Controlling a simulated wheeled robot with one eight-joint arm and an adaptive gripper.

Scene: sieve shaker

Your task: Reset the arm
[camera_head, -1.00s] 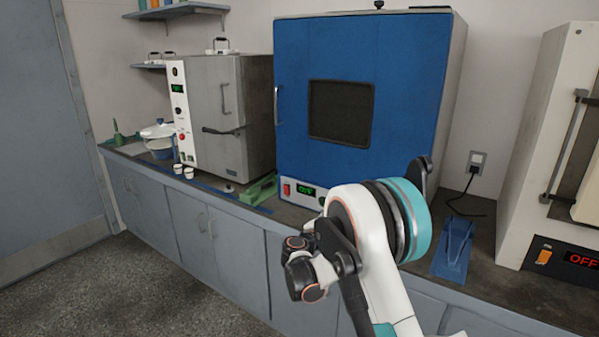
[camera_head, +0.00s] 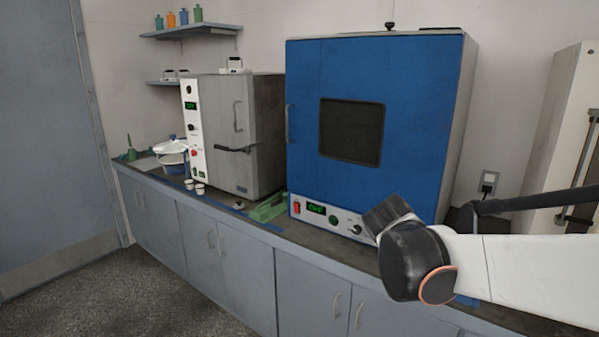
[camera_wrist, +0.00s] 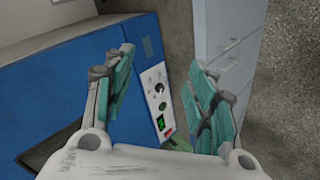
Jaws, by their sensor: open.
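My arm reaches in from the right edge of the head view, in front of the right part of the counter. Its fingers cannot be made out there. In the wrist view my gripper (camera_wrist: 165,95) is open, with its two teal-padded fingers wide apart and nothing between them. Past the fingers lie the white control panel (camera_wrist: 157,88) and the blue front of the blue oven. The blue oven (camera_head: 420,110) stands on the counter in the head view, its door closed, left of and behind my arm.
A grey oven (camera_head: 262,135) stands left of the blue one. A green holder (camera_head: 268,208) and two small white cups (camera_head: 199,188) sit on the counter (camera_head: 330,246). A shelf (camera_head: 190,31) with several bottles hangs at upper left. The floor (camera_head: 120,290) at left is clear.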

